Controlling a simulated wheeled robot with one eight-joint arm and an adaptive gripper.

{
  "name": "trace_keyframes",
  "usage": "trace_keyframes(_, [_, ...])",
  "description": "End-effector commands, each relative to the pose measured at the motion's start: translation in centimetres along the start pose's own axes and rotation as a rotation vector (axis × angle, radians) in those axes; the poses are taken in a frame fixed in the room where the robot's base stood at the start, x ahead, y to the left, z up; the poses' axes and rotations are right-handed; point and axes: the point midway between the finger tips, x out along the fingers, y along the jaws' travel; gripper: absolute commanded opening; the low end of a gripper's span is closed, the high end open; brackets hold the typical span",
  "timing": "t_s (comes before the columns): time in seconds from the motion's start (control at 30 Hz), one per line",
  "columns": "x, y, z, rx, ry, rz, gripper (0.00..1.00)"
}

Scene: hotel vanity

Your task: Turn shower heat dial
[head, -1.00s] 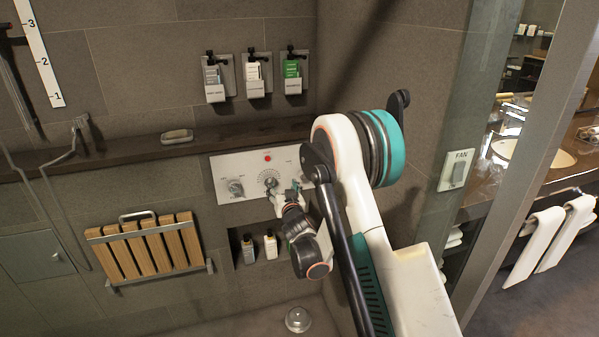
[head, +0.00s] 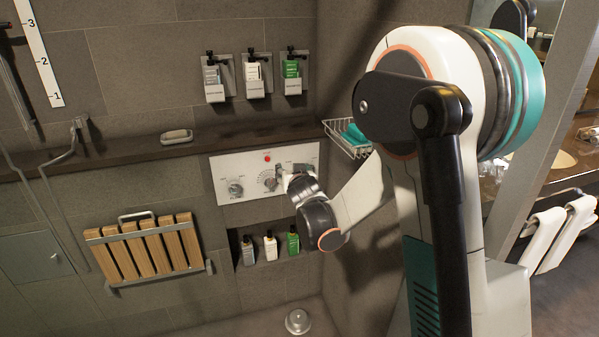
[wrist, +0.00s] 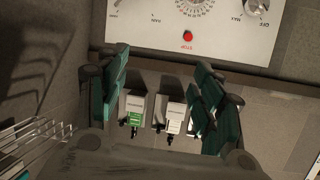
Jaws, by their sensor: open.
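A white control panel (head: 222,170) is on the tiled shower wall. It carries a left knob (head: 236,188), a middle dial with a round scale (head: 269,182) and a red button (head: 267,158). My gripper (head: 283,172) is in front of the panel, just right of the middle dial; any contact is unclear. The wrist view shows the panel (wrist: 150,32) at the top, with the scale dial (wrist: 194,4) cut by the edge, the OFF–MAX knob (wrist: 257,6) and the STOP button (wrist: 187,36). My gripper (wrist: 160,62) is open there, with nothing between its fingers.
A dark ledge (head: 110,150) with a soap dish (head: 176,136) runs above the panel. Wall dispensers (head: 254,78) hang higher up. A niche (head: 235,245) with bottles is below. A wire basket (head: 345,140) is right of the panel, near my arm. A folded wooden seat (head: 150,250) is lower left.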

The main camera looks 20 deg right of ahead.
Motion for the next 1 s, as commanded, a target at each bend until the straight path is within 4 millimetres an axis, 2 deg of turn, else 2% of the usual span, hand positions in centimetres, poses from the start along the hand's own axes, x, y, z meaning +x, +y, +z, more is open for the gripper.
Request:
trace_keyframes(0.2, [-2.4,0.4,-0.8,-0.01,-0.043,0.013,0.61])
trace_keyframes(0.4, [-3.8,0.7,-1.0,-0.016,-0.069,0.019,0.61])
trace_keyframes(0.87, [-4.1,0.7,-1.1,-0.018,-0.075,0.019,0.61])
trace_keyframes(1.0, [-3.0,0.2,-0.6,-0.028,-0.065,0.001,0.61])
